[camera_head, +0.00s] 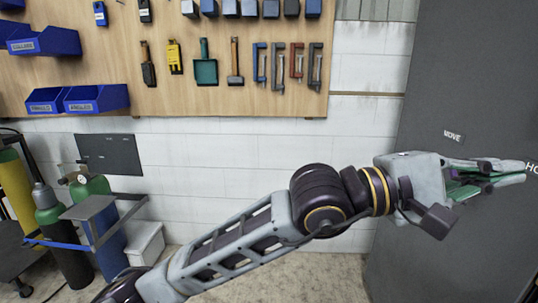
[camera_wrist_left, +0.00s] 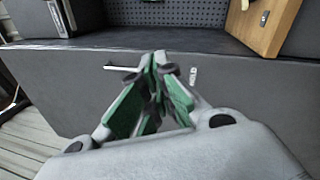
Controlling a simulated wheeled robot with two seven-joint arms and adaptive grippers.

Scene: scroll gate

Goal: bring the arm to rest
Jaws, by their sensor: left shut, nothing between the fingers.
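My left arm (camera_head: 235,245) reaches across the head view from the lower left, raised in the air. My left gripper (camera_head: 522,172) is at the right, in front of a dark grey panel. Its fingers are shut with nothing between them. In the left wrist view the green-padded fingers (camera_wrist_left: 157,62) meet at their tips, in front of a grey front face. I cannot tell the exact gap between the fingers and the panel. My right gripper is not in view.
The grey panel (camera_head: 450,80) bears a "MOVE" label (camera_head: 453,136). A pegboard (camera_head: 205,100) with tools and blue bins (camera_head: 95,98) hangs on the white wall. Gas cylinders (camera_head: 65,245) stand at lower left. The wrist view shows a wooden box (camera_wrist_left: 262,25) at upper right.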

